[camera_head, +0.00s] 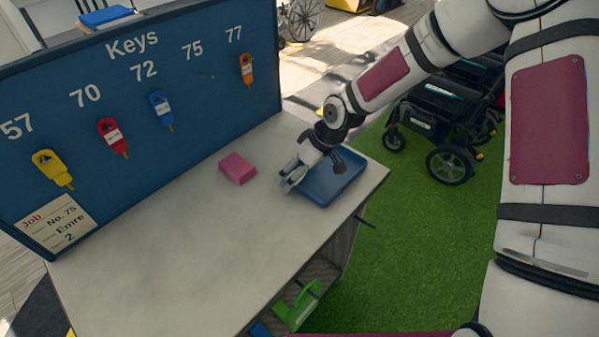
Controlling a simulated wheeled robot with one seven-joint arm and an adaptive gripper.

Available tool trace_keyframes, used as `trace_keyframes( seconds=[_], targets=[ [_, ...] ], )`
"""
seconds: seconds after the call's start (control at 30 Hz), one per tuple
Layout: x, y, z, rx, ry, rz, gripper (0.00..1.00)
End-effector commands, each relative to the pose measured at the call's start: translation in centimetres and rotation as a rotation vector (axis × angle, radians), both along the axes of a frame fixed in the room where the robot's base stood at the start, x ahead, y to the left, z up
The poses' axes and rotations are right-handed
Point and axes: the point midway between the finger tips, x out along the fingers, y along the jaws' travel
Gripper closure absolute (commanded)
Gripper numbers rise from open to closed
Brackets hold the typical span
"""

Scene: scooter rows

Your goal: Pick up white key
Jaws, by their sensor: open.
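I cannot make out a white key for certain. My gripper (291,178) is open, low over the counter at the left edge of a shallow blue tray (340,188). The pale gripper fingers and wrist cover part of the tray and the counter beside it, so a small white thing there could be hidden. On the blue key board (215,115), the hook under number 75 (206,75) holds no key. I cannot tell whether the fingers touch anything.
A pink block (238,168) lies on the counter (190,235) left of my gripper. Yellow (52,168), red (112,136), blue (161,110) and orange (246,70) keys hang on the board. A job card (57,226) reads No. 75. The front counter is clear.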

Motion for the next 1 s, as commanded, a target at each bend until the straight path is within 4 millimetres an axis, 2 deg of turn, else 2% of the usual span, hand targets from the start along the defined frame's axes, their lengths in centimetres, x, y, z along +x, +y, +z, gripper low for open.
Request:
trace_keyframes(
  seconds=[0.13,0.3,0.47,0.5,0.77,1.0],
  targets=[
    [0.0,0.0,0.0,0.000,0.000,0.000,0.04],
    [0.0,0.0,0.0,0.000,0.000,0.000,0.40],
    [0.0,0.0,0.0,-0.001,0.001,0.000,0.41],
    [0.0,0.0,0.0,-0.001,0.001,0.000,0.44],
    [0.0,0.0,0.2,-0.001,0.001,-0.001,0.44],
    [0.1,-0.1,2.0,-0.001,-0.002,0.000,0.44]
  ],
)
